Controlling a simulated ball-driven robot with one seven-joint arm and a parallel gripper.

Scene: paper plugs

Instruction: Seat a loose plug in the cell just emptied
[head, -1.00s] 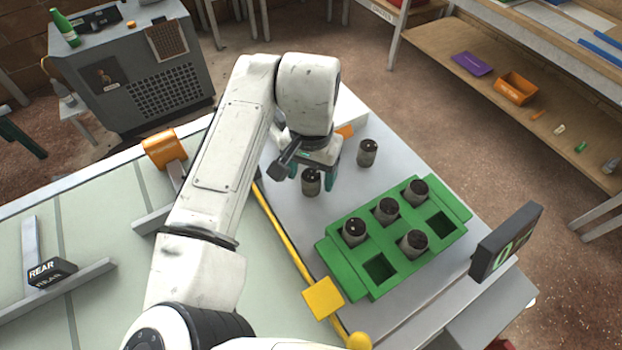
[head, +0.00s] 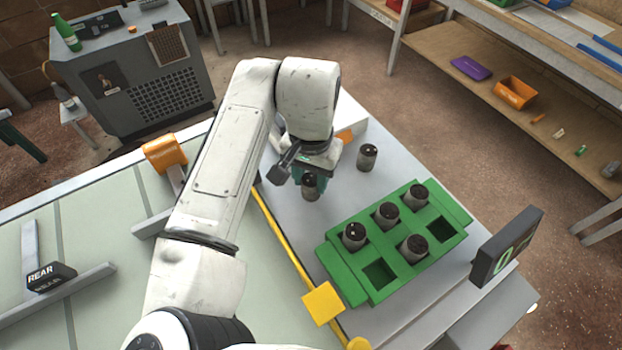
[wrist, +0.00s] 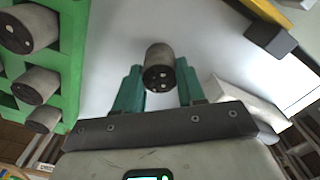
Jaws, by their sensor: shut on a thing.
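My gripper (wrist: 159,88) is shut on a loose grey plug (wrist: 158,68) with a dark, dotted end. The same plug shows in the head view (head: 310,188), upright at table level. My gripper (head: 313,178) is partly hidden there by its own wrist. A second loose plug (head: 367,157) stands upright on the grey table to the right of my gripper. The green rack (head: 334,262) is nearer and to the right, with several plugs seated, such as one at its left (head: 354,236). Two cells are empty: the near-left one (head: 380,273) and the right one (head: 440,228).
A dark display (head: 505,246) stands right of the rack. A yellow rail (head: 285,240) with a yellow square plate (head: 323,303) runs along the table's left side. Bare grey table (head: 345,195) lies between my gripper and the rack.

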